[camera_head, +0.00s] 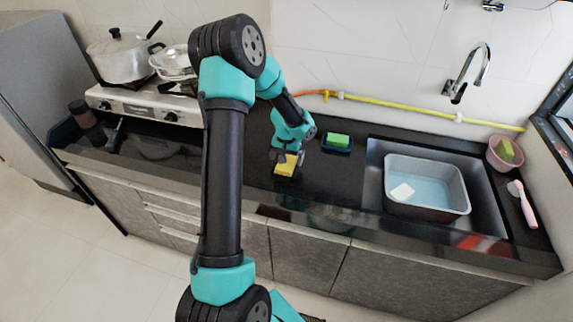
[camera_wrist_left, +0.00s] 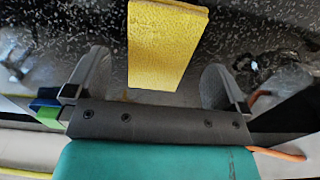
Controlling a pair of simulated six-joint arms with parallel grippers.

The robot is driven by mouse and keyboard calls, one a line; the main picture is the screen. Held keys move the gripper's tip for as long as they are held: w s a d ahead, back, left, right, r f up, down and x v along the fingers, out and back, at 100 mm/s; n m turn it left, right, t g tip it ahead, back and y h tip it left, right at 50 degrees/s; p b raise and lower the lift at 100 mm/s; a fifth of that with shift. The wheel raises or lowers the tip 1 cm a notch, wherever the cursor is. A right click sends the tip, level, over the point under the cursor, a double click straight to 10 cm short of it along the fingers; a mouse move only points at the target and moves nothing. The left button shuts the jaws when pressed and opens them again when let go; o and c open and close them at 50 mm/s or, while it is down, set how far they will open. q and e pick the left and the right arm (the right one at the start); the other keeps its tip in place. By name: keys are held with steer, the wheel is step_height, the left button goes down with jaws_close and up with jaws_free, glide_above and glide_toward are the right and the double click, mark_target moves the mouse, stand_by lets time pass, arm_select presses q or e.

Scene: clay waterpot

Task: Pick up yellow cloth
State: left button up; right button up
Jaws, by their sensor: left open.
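The yellow cloth (camera_head: 286,166) is a small folded yellow block on the dark countertop, left of the sink. In the left wrist view the yellow cloth (camera_wrist_left: 163,45) shows as a textured rectangle between my fingers. My left gripper (camera_head: 287,157) is above the cloth, pointing down. In the left wrist view my left gripper (camera_wrist_left: 160,85) is open, with one finger on each side of the cloth and visible gaps between. I cannot tell how far the fingertips are above the counter. My right gripper is in neither view.
A green sponge (camera_head: 338,140) in a dark blue tray lies just right of the gripper. The sink (camera_head: 375,172) holds a grey basin (camera_head: 428,206) with water and a white piece. A stove (camera_head: 150,104) with a pot (camera_head: 122,60) stands left. A yellow hose (camera_head: 400,107) runs along the wall.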

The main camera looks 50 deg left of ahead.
arm_select(q)
steer(key=shift+f, duration=0.95)
steer(key=c, duration=1)
steer(key=shift+r, duration=0.15)
steer(key=shift+r, duration=1.4)
steer(key=shift+s+d+r, duration=0.1)
steer(key=shift+r, duration=0.25)
steer(key=s+d, duration=0.3)
steer(key=d, duration=0.1)
steer(key=s+d+r, duration=0.1)
steer(key=s+d, duration=0.6)
steer(key=shift+s+d+r, duration=0.15)
steer(key=shift+s+d, duration=0.1)
steer(key=shift+d, duration=0.15)
